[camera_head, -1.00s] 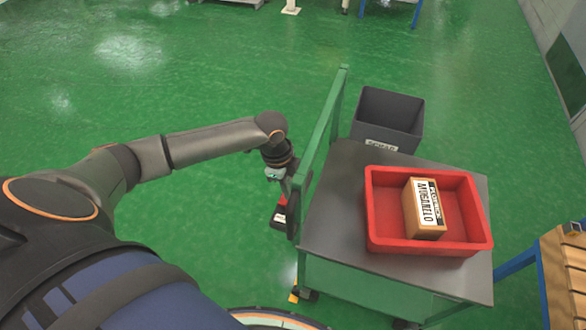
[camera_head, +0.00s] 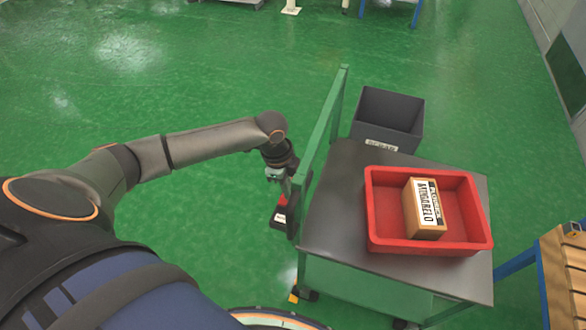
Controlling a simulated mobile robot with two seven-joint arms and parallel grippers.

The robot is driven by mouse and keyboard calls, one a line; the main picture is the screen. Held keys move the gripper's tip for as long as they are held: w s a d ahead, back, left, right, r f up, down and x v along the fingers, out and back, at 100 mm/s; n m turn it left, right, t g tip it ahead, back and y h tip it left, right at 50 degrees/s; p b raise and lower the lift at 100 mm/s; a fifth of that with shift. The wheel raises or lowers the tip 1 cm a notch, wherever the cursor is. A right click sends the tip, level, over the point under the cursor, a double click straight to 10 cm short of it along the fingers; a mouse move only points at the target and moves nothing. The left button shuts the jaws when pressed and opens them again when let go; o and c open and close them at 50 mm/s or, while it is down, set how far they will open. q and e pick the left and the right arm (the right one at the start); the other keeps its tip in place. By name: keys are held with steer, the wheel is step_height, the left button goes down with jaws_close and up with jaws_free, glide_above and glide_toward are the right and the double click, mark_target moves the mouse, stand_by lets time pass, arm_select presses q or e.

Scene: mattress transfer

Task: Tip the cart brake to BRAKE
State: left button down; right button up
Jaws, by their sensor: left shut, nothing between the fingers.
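The cart (camera_head: 335,185) has a grey top and a green frame with a green rail on its left side. A small dark, red and white piece (camera_head: 280,217), which looks like the brake, sits at the cart's left side below the rail. Its lettering is too small to read, so I cannot tell its setting. My left gripper (camera_head: 287,197) points down beside the rail, right at this piece. It is shut and empty, and its fingertips are partly hidden, so I cannot tell whether they touch the piece. My right gripper is not in view.
A red tray (camera_head: 384,240) with a cardboard box (camera_head: 424,209) stands on the cart top. A dark grey bin (camera_head: 388,118) stands on the floor behind the cart. A wooden-topped blue stand (camera_head: 563,270) is at the right. The green floor left of the cart is free.

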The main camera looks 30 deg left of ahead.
arm_select(q)
steer(key=shift+f+b, duration=0.5)
steer(key=shift+f, duration=0.6)
stand_by(0.8)
steer(key=shift+r, duration=0.1)
step_height(320, 180, up, 7)
steer(key=p, duration=0.8)
stand_by(0.4)
